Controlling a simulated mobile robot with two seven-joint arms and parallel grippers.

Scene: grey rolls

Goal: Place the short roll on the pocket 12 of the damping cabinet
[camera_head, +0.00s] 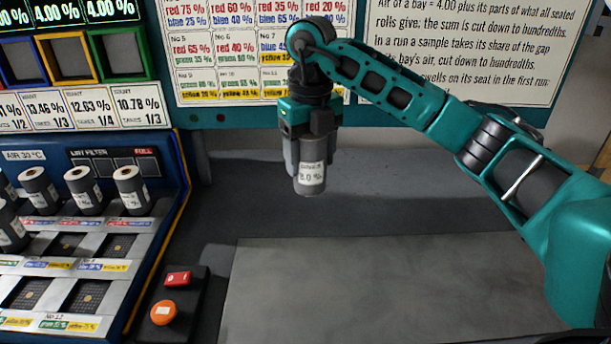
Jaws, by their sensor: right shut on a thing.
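My right gripper (311,140) is shut on a short grey roll (311,180) with a white label, held upright above the dark counter. The label ends in "0 %"; its first part is hard to read. The damping cabinet (128,290) is at the left, well apart from the roll. Several grey rolls, one of them (131,190) at the right end, stand in its back pockets. Its front pockets look empty. A small plate that seems to read 12 lies by the front right pocket (88,296). My left gripper is not in view.
A control box with a red button (178,278) and an orange button (163,312) stands right of the cabinet. A grey mat (380,285) lies bare on the counter. Printed boards (460,45) and number displays (62,105) stand behind.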

